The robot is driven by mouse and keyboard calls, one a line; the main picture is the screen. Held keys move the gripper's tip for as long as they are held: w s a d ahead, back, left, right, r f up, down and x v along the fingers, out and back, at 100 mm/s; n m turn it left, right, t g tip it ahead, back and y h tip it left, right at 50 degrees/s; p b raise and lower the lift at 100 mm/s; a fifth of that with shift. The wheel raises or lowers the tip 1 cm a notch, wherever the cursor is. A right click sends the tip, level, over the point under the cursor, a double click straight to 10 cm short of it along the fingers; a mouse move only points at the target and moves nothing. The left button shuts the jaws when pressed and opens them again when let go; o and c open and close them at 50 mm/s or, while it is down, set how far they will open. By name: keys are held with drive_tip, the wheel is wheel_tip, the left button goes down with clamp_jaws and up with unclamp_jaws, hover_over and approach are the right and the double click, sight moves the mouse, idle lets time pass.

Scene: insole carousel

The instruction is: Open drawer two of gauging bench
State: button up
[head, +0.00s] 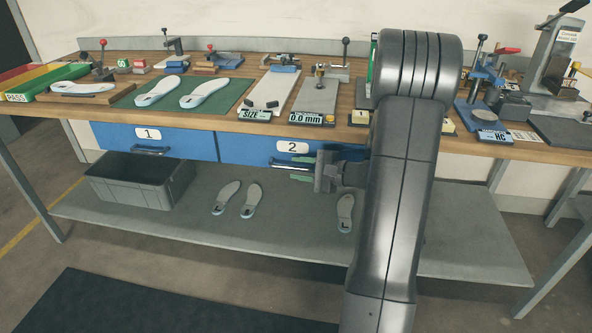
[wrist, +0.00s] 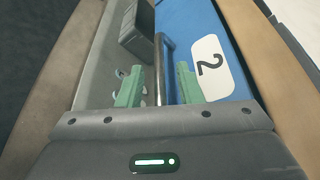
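Drawer two is a blue front (head: 250,146) under the bench top, with a white "2" label (head: 292,148); it looks closed. Its dark bar handle (head: 285,164) sits below the label, its right part by my gripper. In the wrist view the handle (wrist: 159,60) runs down between the green fingertips of my gripper (wrist: 157,85). The fingers are apart, one on each side of the handle, with gaps visible. The drawer front (wrist: 190,25) and its "2" label (wrist: 210,66) lie right of the handle there. My arm hides the drawer's right end in the head view.
Drawer one (head: 120,137) is closed at the left. A grey crate (head: 140,180) and several insoles (head: 227,195) rest on the lower shelf (head: 280,235). The wooden bench top (head: 180,120) holds gauges and insoles above. The floor in front has a dark mat (head: 130,300).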

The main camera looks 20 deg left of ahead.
drive_tip(key=shift+x, duration=0.75)
clamp_jaws()
drive_tip(key=s+d+b, duration=0.2)
drive_tip(key=s+d, duration=0.1)
drive_tip(key=s, duration=1.2)
drive_tip(key=s+d+b, duration=0.2)
drive_tip(key=s+d, duration=0.2)
drive_tip(key=s, duration=1.2)
drive_tip(key=shift+d+b, duration=0.25)
drive_tip(key=shift+b, duration=0.15)
unclamp_jaws()
